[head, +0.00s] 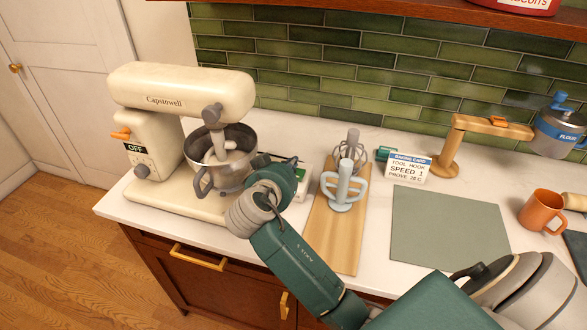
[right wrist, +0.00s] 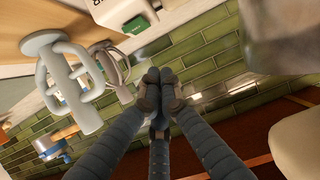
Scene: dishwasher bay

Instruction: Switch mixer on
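The cream stand mixer (head: 180,88) stands at the left end of the counter with its head down over a steel bowl (head: 232,170). Its side panel (head: 135,149) reads OFF, with an orange lever (head: 121,133) above and a grey knob (head: 143,171) below. A tool hangs into the bowl, its lower part hidden. My right gripper (head: 284,160) is just right of the bowl, apart from lever and knob. In the right wrist view its fingers (right wrist: 158,85) meet at the tips with nothing visible between them. My left gripper is not in view.
A wooden board (head: 335,235) with upright grey mixer tools (head: 344,185) lies right of my right arm. A baking card (head: 408,167) reads hook, speed 1. A wooden stand (head: 450,150), flour canister (head: 558,130) and orange mug (head: 541,210) are further right. The green mat (head: 448,228) is clear.

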